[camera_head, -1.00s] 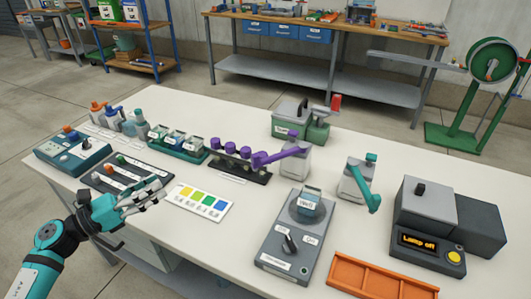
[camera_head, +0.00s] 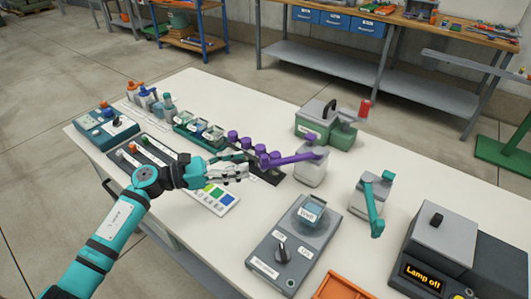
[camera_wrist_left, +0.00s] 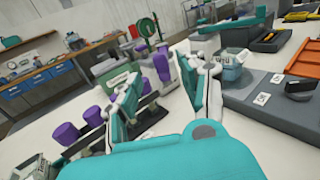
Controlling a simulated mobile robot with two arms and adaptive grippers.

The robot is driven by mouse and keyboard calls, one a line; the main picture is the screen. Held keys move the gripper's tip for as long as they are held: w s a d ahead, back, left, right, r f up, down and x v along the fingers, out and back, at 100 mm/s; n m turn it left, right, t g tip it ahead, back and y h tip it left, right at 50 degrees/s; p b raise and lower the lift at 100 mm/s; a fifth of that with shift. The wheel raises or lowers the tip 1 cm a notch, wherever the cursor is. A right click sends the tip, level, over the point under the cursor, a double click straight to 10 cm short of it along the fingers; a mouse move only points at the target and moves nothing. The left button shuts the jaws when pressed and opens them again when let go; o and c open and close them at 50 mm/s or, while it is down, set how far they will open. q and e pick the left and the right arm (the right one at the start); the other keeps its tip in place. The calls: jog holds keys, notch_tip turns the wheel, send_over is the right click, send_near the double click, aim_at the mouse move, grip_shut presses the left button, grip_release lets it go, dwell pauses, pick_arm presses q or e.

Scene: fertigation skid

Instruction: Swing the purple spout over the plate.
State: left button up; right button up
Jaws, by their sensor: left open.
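The purple spout (camera_head: 292,159) sits on top of a pale dispenser bottle (camera_head: 311,170) and points left, its free end over a dark rack (camera_head: 268,176) with purple knobs. A round plate (camera_head: 300,219) on a grey device carries a small clear-teal container labelled "Well" (camera_head: 312,208); the spout is not over it. My left gripper (camera_head: 247,166) is open and empty, just left of the spout's free end. In the left wrist view my gripper (camera_wrist_left: 163,98) has its fingers apart, with a purple part (camera_wrist_left: 162,68) beyond them, probably the spout. My right gripper is not in view.
A bottle with a teal spout (camera_head: 374,206) stands right of the plate device. A lamp box (camera_head: 436,243) and an orange tray (camera_head: 345,286) are at the front right. A colour card (camera_head: 226,200) lies below my left gripper. A green-grey unit (camera_head: 328,123) stands behind the purple spout.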

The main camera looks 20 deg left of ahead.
aim_at(261, 158)
pick_arm(q)
jog(key=p+x, duration=0.1)
jog(key=x, duration=0.5)
jog(key=shift+w+d, duration=0.1)
jog(key=shift+w, duration=0.05)
jog(key=shift+w+d, duration=0.3)
jog(key=shift+d, duration=0.15)
jog(key=c, duration=0.8)
grip_shut()
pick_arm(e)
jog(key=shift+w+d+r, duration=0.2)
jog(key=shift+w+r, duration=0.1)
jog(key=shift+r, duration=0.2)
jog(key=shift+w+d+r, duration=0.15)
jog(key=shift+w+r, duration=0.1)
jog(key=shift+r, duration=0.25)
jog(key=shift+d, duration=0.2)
